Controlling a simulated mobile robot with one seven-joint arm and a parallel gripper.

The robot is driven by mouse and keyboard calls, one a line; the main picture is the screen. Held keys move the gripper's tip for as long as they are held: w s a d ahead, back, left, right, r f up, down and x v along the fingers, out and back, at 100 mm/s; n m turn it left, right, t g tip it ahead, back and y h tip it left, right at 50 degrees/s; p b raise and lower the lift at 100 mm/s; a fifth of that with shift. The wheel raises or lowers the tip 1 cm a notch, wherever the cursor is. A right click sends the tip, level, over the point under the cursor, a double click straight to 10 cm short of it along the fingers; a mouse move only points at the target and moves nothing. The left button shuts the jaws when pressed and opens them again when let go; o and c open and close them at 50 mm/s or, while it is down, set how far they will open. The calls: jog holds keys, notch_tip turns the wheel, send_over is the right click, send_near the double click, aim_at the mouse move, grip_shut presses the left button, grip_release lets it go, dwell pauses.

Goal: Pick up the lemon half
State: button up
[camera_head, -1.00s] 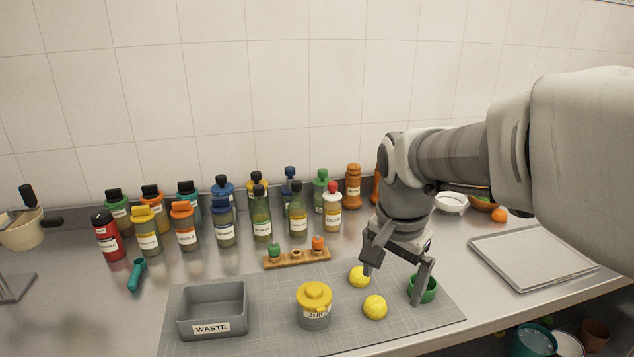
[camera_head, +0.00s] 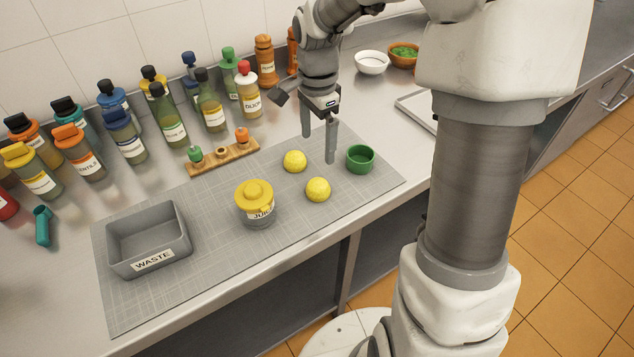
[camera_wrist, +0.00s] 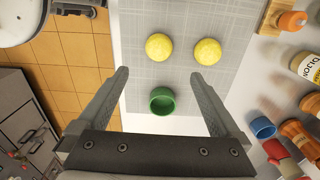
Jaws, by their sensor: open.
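Two yellow lemon halves, domed side up, sit on the grey cutting mat (camera_head: 215,258): a back one (camera_head: 295,161) and a front one (camera_head: 318,189). In the wrist view the front half (camera_wrist: 159,47) is on the left and the back half (camera_wrist: 207,52) on the right. A green cup (camera_head: 360,158) stands to their right; it also shows in the wrist view (camera_wrist: 162,100), between my fingers. My gripper (camera_head: 318,150) is open and empty, pointing down above the mat near the lemon halves and cup. Neither half is between the fingers.
A yellow-lidded juice jar (camera_head: 256,205) and a grey waste bin (camera_head: 148,238) stand left of the lemons. A wooden rack (camera_head: 222,158) with small stoppers lies behind. Several bottles line the wall. A tray (camera_head: 415,110) lies to the right.

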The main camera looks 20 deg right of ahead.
send_near(317, 183)
notch_tip(317, 183, down, 5)
jog(key=shift+w+f, duration=0.1)
jog(key=shift+f, duration=2.6)
jog(key=c, duration=1.3)
